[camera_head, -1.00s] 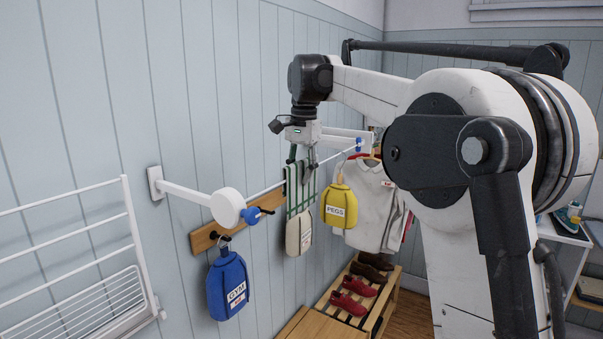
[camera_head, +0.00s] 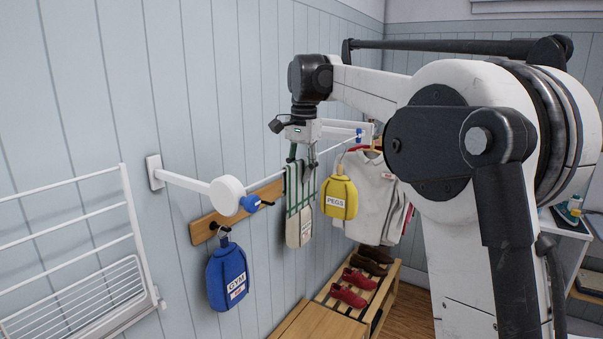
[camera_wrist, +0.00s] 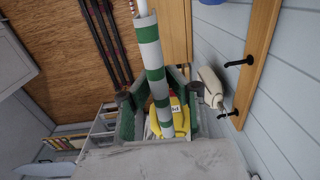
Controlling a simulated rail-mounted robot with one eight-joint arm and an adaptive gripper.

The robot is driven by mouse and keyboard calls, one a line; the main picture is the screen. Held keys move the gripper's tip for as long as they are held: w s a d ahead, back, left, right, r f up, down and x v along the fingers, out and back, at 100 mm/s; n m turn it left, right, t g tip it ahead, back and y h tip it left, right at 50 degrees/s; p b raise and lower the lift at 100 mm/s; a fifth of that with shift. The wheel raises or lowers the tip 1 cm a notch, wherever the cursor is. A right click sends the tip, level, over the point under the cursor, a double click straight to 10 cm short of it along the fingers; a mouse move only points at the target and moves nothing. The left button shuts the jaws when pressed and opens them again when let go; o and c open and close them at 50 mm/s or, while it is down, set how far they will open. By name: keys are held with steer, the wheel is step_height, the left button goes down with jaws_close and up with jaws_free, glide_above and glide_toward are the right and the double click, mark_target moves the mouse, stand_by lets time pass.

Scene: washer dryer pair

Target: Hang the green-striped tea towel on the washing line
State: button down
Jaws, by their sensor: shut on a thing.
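The green-striped tea towel (camera_head: 293,192) hangs below my gripper (camera_head: 302,162) in the head view, at the washing line (camera_head: 268,188). My gripper is shut on the towel's upper part. In the wrist view the towel (camera_wrist: 150,60) is a narrow green-and-white band between the fingers of my gripper (camera_wrist: 158,104). The fingers and band hide whether both sides hang free.
The line runs from a round white reel (camera_head: 227,195) to a far bracket (camera_head: 345,129). A blue GYM bag (camera_head: 228,278), a cream bag (camera_head: 299,230) and a yellow PEGS bag (camera_head: 339,190) hang nearby. Shirts (camera_head: 382,205) hang behind, above a shoe rack (camera_head: 330,311).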

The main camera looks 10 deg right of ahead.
steer(key=c, duration=1.6)
jaws_free()
steer(key=shift+c, duration=0.2)
steer(key=shift+r, duration=0.1)
steer(key=r, duration=1.1)
steer(key=shift+s+d+r, duration=0.15)
steer(key=shift+s+r, duration=0.1)
steer(key=shift+r, duration=0.1)
steer(key=s+f+n+t+b, duration=0.25)
steer(key=s+f, duration=0.35)
steer(key=s, duration=0.4)
steer(key=s+f+n+t+b, duration=0.1)
steer(key=s+f+n, duration=0.2)
steer(key=s+f, duration=0.45)
steer(key=s+f+n+t+b, duration=0.1)
steer(key=s+f+n+t, duration=0.2)
steer(key=s+f, duration=1.7)
steer(key=shift+d+f+n+b, duration=0.2)
steer(key=shift+d+n+b, duration=0.15)
steer(key=shift+d, duration=0.05)
